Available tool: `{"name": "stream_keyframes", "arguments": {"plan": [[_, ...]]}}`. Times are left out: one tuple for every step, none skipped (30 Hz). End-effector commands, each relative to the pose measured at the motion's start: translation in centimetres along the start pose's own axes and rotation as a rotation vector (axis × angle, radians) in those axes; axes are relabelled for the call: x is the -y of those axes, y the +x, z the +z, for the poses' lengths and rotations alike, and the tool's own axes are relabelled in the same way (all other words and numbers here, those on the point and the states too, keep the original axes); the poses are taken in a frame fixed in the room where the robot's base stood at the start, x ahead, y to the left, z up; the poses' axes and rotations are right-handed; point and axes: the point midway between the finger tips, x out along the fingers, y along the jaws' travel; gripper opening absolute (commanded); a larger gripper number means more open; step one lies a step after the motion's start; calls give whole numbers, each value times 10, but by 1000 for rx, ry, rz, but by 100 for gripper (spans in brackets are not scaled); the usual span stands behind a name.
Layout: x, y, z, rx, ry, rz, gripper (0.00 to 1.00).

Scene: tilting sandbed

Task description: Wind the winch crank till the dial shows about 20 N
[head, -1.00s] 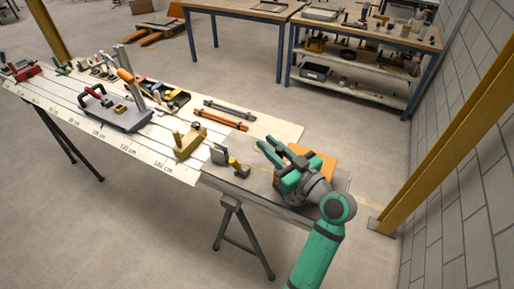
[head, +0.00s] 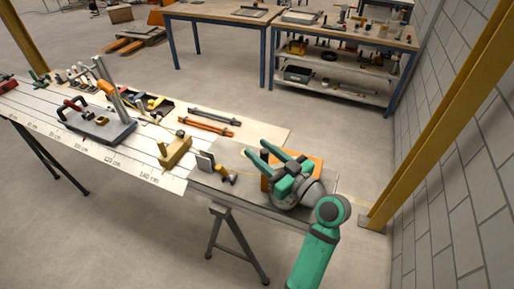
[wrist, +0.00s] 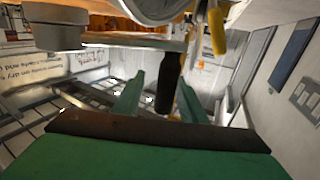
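The winch shows as an orange block (head: 316,162) at the right end of the bench, mostly hidden behind my gripper in the head view. My gripper (head: 257,150) is over it, its two green fingers spread and pointing left. In the wrist view a black upright handle (wrist: 170,82), which looks like the crank grip, stands between the two green fingers (wrist: 157,98), closer to the right one. I see gaps beside it, and cannot tell contact. Orange winch parts (wrist: 140,52) show above it. No dial reading is legible in either view.
Left of the winch stand a small grey plate (head: 205,162), a yellow knobbed part (head: 228,177) and a yellow block (head: 175,150). Clamps and tools lie farther left on the bench. A yellow post (head: 440,130) and block wall (head: 480,190) stand to the right.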

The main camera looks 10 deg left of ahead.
Motion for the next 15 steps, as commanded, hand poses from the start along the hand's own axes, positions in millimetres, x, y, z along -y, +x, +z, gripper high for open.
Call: {"name": "stream_keyframes", "arguments": {"plan": [[-1,-10,0,0,-1,4,38],[-1,-16,0,0,-1,5,38],[-2,-24,0,0,0,5,38],[-2,-30,0,0,0,6,38],[-2,-36,0,0,0,7,38],[-2,-43,0,0,-1,6,38],[-2,-49,0,0,0,6,38],[-2,-54,0,-1,0,7,38],[-2,-60,0,0,0,6,38],[-2,-65,0,0,-1,6,38],[-2,-69,0,-1,-1,6,38],[-2,-74,0,-1,-1,7,38],[-2,-77,0,0,-1,6,38],[-2,-80,0,0,-1,5,38],[-1,-83,0,-1,-1,5,38]]}}
